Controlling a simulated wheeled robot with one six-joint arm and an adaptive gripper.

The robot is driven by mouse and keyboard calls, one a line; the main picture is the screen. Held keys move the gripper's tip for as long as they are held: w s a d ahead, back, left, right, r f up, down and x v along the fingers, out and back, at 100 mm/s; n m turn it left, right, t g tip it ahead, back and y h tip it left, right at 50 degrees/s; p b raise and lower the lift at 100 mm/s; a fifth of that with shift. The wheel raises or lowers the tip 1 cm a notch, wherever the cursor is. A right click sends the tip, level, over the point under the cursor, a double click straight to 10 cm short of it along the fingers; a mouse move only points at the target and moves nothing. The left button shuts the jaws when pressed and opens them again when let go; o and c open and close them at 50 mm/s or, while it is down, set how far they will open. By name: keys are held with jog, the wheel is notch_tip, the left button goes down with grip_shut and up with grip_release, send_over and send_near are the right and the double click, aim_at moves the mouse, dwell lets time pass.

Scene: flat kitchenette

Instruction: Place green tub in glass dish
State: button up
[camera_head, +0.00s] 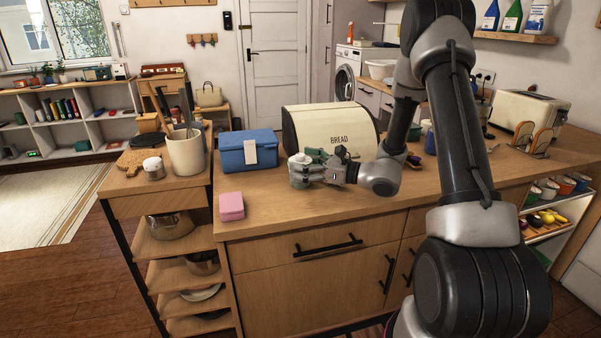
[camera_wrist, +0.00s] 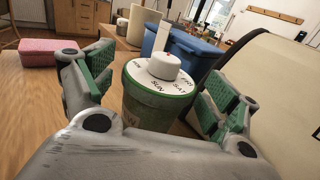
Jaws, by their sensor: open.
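The green tub (camera_wrist: 155,108) has a white lid with day names printed round it and a white knob. In the wrist view it stands upright between my gripper's two green-padded fingers, with a visible gap at the sides. My gripper (camera_wrist: 158,92) is open around it. In the head view my gripper (camera_head: 304,169) is low over the counter in front of the bread bin, and the tub (camera_head: 299,181) is partly hidden by the fingers. I cannot make out a glass dish in either view.
A cream bread bin (camera_head: 302,128) stands right behind my gripper. A blue box (camera_head: 238,158) is to the left, and a pink block (camera_head: 231,206) lies near the counter's front left corner. A utensil crock (camera_head: 186,155) stands on the side shelf. The front counter strip is clear.

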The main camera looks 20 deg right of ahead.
jog(key=shift+w+a, duration=0.1)
jog(key=shift+a, duration=0.05)
jog(key=c, duration=1.5)
